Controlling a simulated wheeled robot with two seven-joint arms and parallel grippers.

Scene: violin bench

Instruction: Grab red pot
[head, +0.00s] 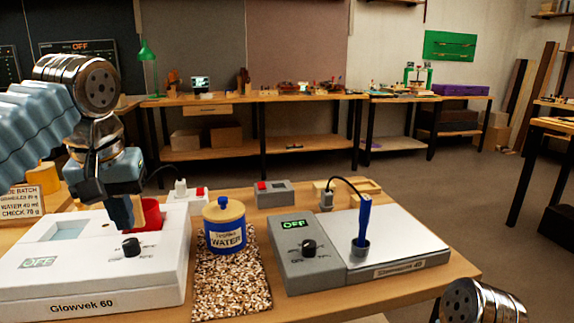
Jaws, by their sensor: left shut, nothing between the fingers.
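My right gripper is out of view; only a metal part of my right arm shows at the lower right.
A blue water jar (224,226) with a wooden lid stands on a speckled mat (232,295). Right of it is a grey-and-white unit (405,243) with a blue-handled tool (363,225) upright in a small cup. A grey switch box (274,193) sits behind.

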